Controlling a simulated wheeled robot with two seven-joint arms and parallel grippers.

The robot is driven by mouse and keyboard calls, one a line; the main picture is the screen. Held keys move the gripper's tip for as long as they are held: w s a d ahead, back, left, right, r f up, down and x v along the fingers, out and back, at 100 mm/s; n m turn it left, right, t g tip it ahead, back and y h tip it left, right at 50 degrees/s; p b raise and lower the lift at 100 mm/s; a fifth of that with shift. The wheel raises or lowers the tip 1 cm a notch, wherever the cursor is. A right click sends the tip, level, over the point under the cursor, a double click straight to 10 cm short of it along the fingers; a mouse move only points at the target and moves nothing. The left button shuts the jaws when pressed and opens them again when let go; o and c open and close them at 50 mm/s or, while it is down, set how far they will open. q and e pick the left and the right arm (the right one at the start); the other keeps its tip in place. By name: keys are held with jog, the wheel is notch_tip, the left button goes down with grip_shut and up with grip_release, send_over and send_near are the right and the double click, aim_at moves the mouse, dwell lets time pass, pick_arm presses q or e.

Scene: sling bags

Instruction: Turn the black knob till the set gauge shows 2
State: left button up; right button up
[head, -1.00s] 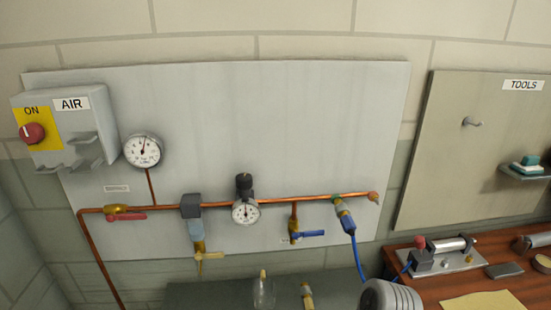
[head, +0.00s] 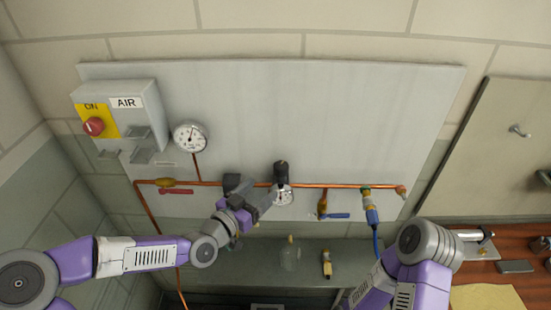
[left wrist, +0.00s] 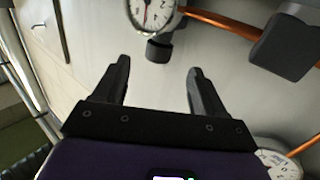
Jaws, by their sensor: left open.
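The black knob (head: 281,168) stands upright on top of the set gauge (head: 283,194) on the copper pipe. In the head view my left gripper (head: 268,197) is just left of the gauge and partly overlaps it. The left wrist view is upside down. There the open, empty gripper (left wrist: 158,65) points at the knob (left wrist: 160,49), which lies just beyond the fingertips, between their lines and apart from them. The gauge face (left wrist: 149,13) is cut off at the top, with a red needle; I cannot read its value surely. My right gripper is out of view.
A dark filter block (head: 232,183) sits left of the gauge; it also shows in the wrist view (left wrist: 285,46). A second gauge (head: 190,138) is at upper left, beside the AIR switch box (head: 120,115). A blue-handled valve (head: 334,216) is to the right. The panel above the knob is bare.

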aim_at(276, 172)
pick_arm(q)
jog(key=x, duration=0.2)
jog(key=r+x, duration=0.1)
jog(key=x, duration=0.4)
jog(key=shift+w+d+r, duration=0.2)
jog(key=shift+w, duration=0.1)
